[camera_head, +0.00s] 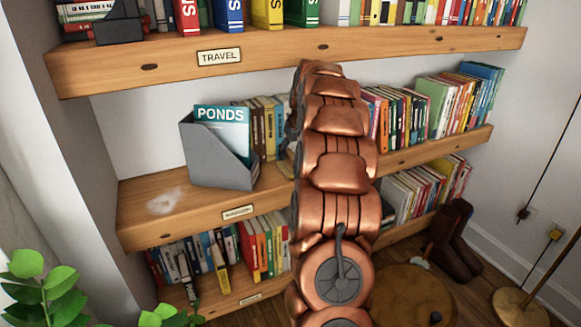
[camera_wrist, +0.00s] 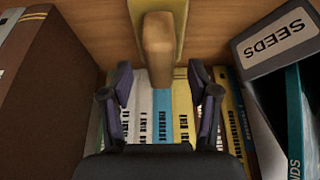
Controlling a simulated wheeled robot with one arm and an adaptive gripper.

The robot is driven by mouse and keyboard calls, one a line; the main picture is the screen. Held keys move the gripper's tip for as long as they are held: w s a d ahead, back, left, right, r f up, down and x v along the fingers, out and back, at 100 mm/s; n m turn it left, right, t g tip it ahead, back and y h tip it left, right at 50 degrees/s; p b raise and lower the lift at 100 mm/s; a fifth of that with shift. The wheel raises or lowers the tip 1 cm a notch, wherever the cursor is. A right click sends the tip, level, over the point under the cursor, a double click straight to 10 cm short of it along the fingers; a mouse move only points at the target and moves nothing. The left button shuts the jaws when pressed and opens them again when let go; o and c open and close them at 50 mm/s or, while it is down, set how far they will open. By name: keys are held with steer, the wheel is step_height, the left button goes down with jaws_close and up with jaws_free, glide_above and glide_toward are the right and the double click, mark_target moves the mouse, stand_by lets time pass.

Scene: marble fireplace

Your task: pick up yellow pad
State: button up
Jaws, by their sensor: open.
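In the wrist view, a yellow pad (camera_wrist: 182,22) with a tan block-shaped part (camera_wrist: 158,45) in front of it shows at the top middle, against the wooden shelf. My gripper (camera_wrist: 160,88) is open, its two dark fingers apart on either side below the tan part. Nothing is held between them; book spines show in the gap. The pad lies just beyond the fingertips in the picture. In the head view my copper arm covers the middle of the shelves and hides the gripper. I cannot make out the pad clearly there.
A grey file holder (camera_head: 218,160) with a "PONDS" book (camera_head: 222,122) stands on the middle shelf left of my arm. In the wrist view, a large brown book (camera_wrist: 45,80) is close on the left and a "SEEDS" holder (camera_wrist: 265,48) close on the right.

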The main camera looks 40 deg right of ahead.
mark_target(286, 166)
steer(key=x, duration=0.2)
steer(key=shift+w+f, duration=0.1)
steer(key=shift+f, duration=0.2)
jaws_close()
